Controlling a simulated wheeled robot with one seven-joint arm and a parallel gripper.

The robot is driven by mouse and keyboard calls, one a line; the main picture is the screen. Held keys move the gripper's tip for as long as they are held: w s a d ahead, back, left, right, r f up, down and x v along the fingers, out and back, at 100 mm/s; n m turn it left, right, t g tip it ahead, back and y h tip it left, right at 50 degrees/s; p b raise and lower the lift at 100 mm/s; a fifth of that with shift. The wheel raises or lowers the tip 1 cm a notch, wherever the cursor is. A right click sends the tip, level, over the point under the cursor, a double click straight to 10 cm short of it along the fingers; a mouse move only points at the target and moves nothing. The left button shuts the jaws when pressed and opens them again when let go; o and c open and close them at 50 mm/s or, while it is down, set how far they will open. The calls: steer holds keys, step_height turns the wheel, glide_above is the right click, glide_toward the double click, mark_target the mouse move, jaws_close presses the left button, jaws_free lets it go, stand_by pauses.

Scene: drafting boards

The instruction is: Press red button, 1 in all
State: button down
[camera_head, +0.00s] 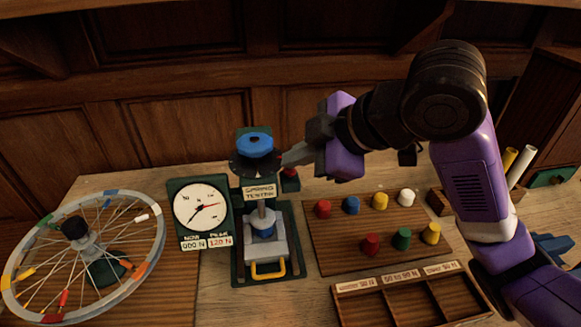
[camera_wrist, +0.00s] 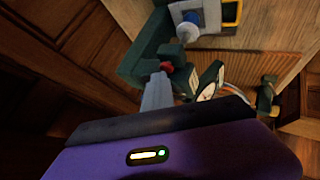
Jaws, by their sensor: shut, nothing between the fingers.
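The red button (camera_head: 290,172) sits on a small dark green block (camera_head: 290,184) beside the spring tester, on its right. In the wrist view the red button (camera_wrist: 167,67) shows right at the finger ends. My gripper (camera_head: 286,160) is shut and empty, its grey fingers pointing left, just above the button in the head view. In the wrist view the fingers (camera_wrist: 158,78) overlap the button's edge; I cannot tell whether they touch it. The spring tester (camera_head: 262,200) has a blue-topped dark wheel, a grey carriage and a yellow handle.
A round dial (camera_head: 202,205) stands left of the tester, with a spoked wheel (camera_head: 155,245) farther left. A wooden board (camera_head: 335,240) with several coloured knobs lies to the right. A compartment tray (camera_head: 410,300) is in front of it. A wooden panel wall (camera_head: 190,125) rises behind.

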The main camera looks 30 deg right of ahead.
mark_target(294, 172)
steer(key=shift+a+p, duration=0.1)
steer(key=shift+p, duration=0.35)
steer(key=shift+w+r+p, duration=0.1)
steer(key=shift+r+p, duration=0.45)
steer(key=shift+r, duration=0.1)
step_height(294, 172, up, 4)
steer(key=p, duration=0.3)
steer(key=shift+r, duration=0.1)
stand_by(0.4)
